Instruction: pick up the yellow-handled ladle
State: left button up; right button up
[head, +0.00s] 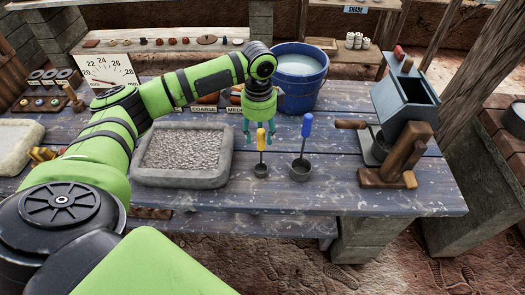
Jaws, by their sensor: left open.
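The yellow-handled ladle (261,141) stands upright near the front of the blue-grey table, its dark cup at the bottom and its yellow grip at the top. My left gripper (259,135) points down from above, with its teal fingers apart on either side of the yellow handle. I cannot tell whether the fingers touch the handle. A blue-handled ladle (306,127) with a larger dark cup stands close to the right. My right gripper is not in view.
A stone tray of gravel (182,155) lies to the left. A blue bucket of pale liquid (300,79) stands behind the ladles. A grey hopper device (403,100) with wooden parts stands to the right. Bare table (340,180) lies right of the blue-handled ladle.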

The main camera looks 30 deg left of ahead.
aim_at(261, 142)
pick_arm(q)
jog(key=f, duration=0.3)
jog(key=shift+d+f+p, duration=0.2)
jog(key=shift+f+p, duration=0.15)
jog(key=shift+p, duration=0.05)
jog(key=shift+w+f, duration=0.2)
jog(key=shift+s, duration=0.1)
grip_shut()
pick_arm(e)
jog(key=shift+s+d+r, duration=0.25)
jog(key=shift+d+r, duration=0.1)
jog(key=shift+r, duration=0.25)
pick_arm(q)
jog(key=shift+r, duration=0.1)
